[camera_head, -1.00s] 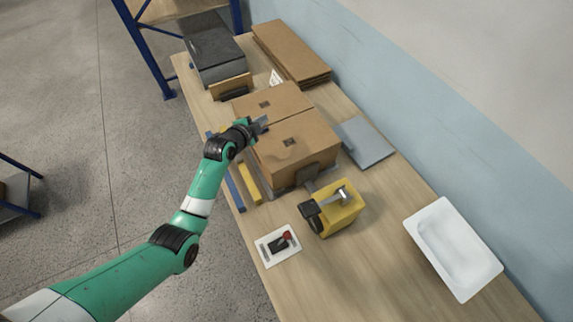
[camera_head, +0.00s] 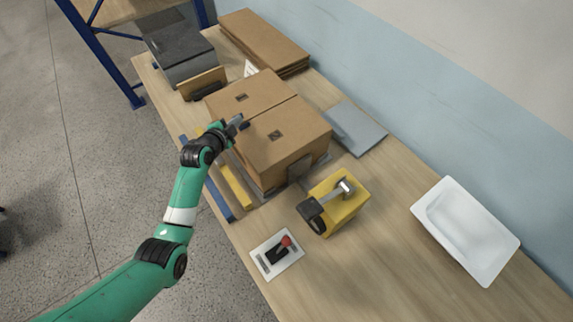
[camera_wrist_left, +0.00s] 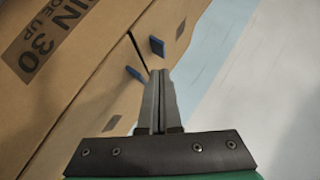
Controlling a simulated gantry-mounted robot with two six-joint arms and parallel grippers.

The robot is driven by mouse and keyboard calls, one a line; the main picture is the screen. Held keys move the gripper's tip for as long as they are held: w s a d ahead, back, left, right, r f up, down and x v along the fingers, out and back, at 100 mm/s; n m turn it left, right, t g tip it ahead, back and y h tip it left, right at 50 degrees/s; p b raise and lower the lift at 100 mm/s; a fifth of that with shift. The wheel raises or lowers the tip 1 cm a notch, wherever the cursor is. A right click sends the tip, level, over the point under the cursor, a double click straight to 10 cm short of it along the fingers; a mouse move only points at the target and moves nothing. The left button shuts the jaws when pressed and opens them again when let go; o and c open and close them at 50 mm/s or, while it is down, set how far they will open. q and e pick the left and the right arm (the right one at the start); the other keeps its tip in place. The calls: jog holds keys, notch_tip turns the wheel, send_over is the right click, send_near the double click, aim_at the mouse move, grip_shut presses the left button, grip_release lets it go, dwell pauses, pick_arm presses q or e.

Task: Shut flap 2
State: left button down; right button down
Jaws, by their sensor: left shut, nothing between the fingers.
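A brown carton (camera_head: 289,157) stands on the table. Its top shows two cardboard panels, the far one (camera_head: 240,98) and the near one (camera_head: 276,135), each with a dark square mark and a seam between them. Both look about flat; I cannot tell which is flap 2. My left gripper (camera_head: 244,125) is shut and empty at the seam's left end. In the left wrist view its fingertips (camera_wrist_left: 160,73) are together over the cardboard (camera_wrist_left: 90,90) near the seam; touching is unclear. Two small blue pieces (camera_wrist_left: 157,46) show by the fingertips. The right gripper is out of view.
A yellow block with a tape dispenser-like tool (camera_head: 341,207) and a plate with a red knob (camera_head: 277,254) stand nearer. A white tub shell (camera_head: 465,232) is at right, a grey sheet (camera_head: 357,127) behind the carton, flat cardboard (camera_head: 264,41) at the back. Blue and yellow strips (camera_head: 235,186) lie left.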

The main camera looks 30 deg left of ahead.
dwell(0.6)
pick_arm(q)
notch_tip(320, 180, up, 5)
jog(key=p, duration=0.4)
jog(key=shift+s+a+r, duration=0.1)
jog(key=shift+s+r, duration=0.05)
jog(key=s+a+r+p, duration=0.2)
jog(key=s+r+p, duration=0.1)
jog(key=s+r, duration=0.2)
jog(key=shift+s+a+r, duration=0.15)
jog(key=shift+s+r, duration=0.25)
jog(key=shift+s, duration=0.3)
